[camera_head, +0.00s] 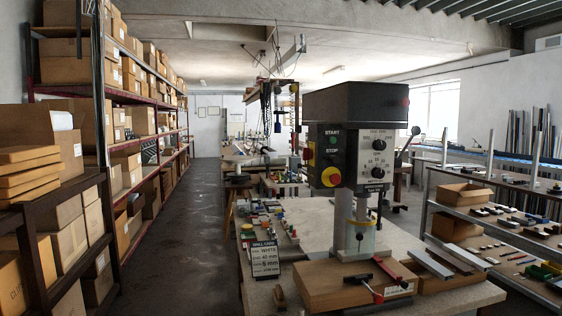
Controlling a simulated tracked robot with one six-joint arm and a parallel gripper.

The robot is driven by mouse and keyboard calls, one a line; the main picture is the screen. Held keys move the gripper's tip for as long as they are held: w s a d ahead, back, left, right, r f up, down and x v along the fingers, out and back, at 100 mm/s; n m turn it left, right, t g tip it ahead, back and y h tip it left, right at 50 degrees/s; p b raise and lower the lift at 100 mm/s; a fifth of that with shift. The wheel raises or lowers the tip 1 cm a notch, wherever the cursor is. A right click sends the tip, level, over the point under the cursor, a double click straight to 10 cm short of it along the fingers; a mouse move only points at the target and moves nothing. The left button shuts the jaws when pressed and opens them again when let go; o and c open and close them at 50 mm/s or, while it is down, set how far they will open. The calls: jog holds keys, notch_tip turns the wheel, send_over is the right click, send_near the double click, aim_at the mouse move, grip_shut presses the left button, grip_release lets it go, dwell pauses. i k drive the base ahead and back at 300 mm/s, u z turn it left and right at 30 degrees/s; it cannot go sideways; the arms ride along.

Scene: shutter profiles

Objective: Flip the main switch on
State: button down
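A bench drill press (356,130) stands on the workbench right of centre, with a dark head and a grey front panel. A large red knob (331,177) sits below the STOP label. Another red control on yellow (308,155) sits at the panel's left edge. Two dark dials (378,158) are on the front panel. No label reading main switch is legible, so I cannot tell which control it is or its position. My gripper is not in view.
Shelves of cardboard boxes (60,70) line the left. A parts rack (500,210) stands right. The aisle floor (185,250) is clear.

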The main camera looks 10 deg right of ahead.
aim_at(307, 152)
jog(key=u, duration=0.5)
jog(key=i, duration=1)
jog(key=u, duration=0.05)
